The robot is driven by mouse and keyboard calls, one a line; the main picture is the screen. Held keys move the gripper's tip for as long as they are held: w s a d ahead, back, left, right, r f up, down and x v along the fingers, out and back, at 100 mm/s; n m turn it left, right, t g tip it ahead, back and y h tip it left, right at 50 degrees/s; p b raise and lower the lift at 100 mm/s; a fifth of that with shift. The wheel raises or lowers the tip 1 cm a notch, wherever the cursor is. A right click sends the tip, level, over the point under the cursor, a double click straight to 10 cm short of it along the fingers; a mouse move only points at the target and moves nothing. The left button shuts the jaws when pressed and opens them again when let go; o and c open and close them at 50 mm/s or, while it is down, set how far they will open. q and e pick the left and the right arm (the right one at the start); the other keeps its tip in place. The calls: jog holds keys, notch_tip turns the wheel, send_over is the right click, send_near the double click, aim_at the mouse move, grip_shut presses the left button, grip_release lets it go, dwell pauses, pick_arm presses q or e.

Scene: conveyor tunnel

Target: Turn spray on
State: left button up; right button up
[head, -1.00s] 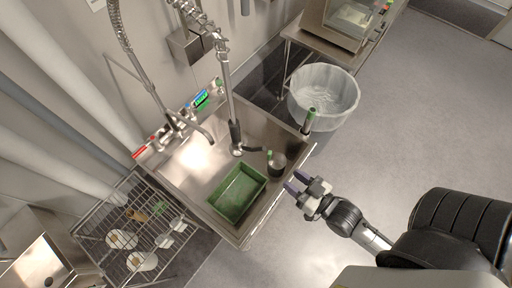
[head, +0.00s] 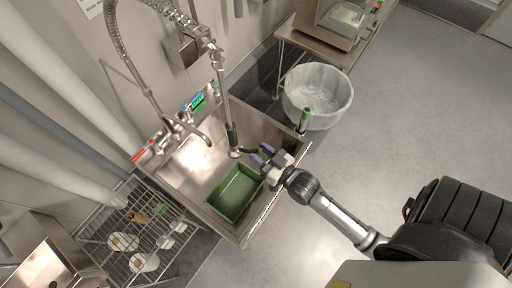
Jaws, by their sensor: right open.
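The spray (head: 233,141) hangs upright on its hose over the steel sink (head: 201,165), with a dark handle near its lower end. The hose and spring coil run up along the wall. My right gripper (head: 259,155) is open at the sink's right side, its fingertips close to the spray's handle. I cannot tell if they touch it. The gripper covers the dark cup area beside the spray. The green tray (head: 236,192) lies in the sink below and left of the gripper. My left gripper is not in view.
A faucet (head: 194,129) with red and blue marked taps stands at the sink's back. A wire rack (head: 110,257) with dishes is at left. A lined bin (head: 318,94) stands right of the sink. A green-topped object (head: 305,117) stands at the sink's right edge. The floor at right is clear.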

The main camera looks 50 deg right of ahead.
jog(key=shift+w+a, duration=0.1)
jog(key=shift+w, duration=0.85)
grip_shut()
